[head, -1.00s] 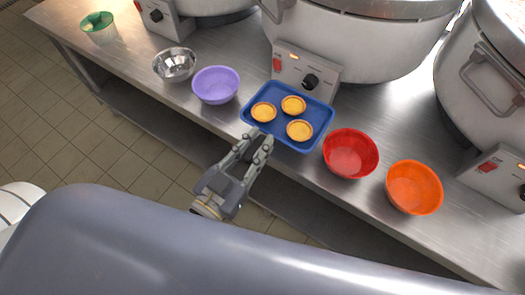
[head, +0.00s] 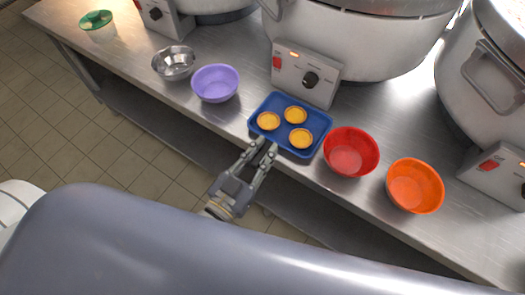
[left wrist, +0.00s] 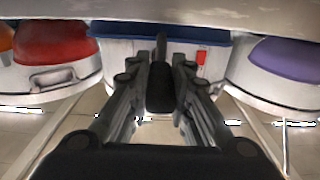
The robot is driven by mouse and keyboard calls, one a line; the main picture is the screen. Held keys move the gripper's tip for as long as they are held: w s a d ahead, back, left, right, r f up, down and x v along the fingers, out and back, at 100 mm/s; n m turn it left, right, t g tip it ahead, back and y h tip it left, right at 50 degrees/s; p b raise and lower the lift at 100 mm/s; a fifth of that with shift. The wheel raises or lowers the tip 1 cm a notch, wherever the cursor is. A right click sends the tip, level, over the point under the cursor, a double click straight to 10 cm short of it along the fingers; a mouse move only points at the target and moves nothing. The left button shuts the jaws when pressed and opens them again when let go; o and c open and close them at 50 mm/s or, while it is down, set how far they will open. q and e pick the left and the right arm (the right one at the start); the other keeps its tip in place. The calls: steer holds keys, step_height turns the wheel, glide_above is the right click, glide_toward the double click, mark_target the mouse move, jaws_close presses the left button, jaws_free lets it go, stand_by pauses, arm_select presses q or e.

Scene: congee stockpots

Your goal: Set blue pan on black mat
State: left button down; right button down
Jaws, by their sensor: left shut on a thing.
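The blue pan (head: 271,138) is a shallow tray holding three orange tarts. It lies at the front edge of the steel counter, between the purple bowl and the red bowl. My left gripper (head: 262,148) reaches in from the front and is shut on the pan's near rim. In the left wrist view the fingers (left wrist: 161,80) meet at the blue pan (left wrist: 125,30). I cannot tell whether the pan is lifted. No black mat shows in these views. My right gripper is out of view.
The purple bowl (head: 215,84) and steel bowl (head: 174,62) stand left of the pan. The red bowl (head: 351,152) is close on its right, then the orange bowl (head: 415,186). Large cookers with control boxes (head: 305,75) stand behind. A green-topped container (head: 97,20) is far left.

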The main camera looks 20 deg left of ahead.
arm_select(q)
steer(key=c, duration=1.4)
jaws_free()
steer(key=shift+c, duration=0.2)
steer(key=shift+s+a, duration=0.1)
steer(key=shift+s, duration=0.1)
steer(key=shift+s+f, duration=0.1)
steer(key=shift+s, duration=0.15)
steer(key=b+v, duration=0.2)
steer(key=v, duration=0.9)
steer(key=shift+a, duration=0.1)
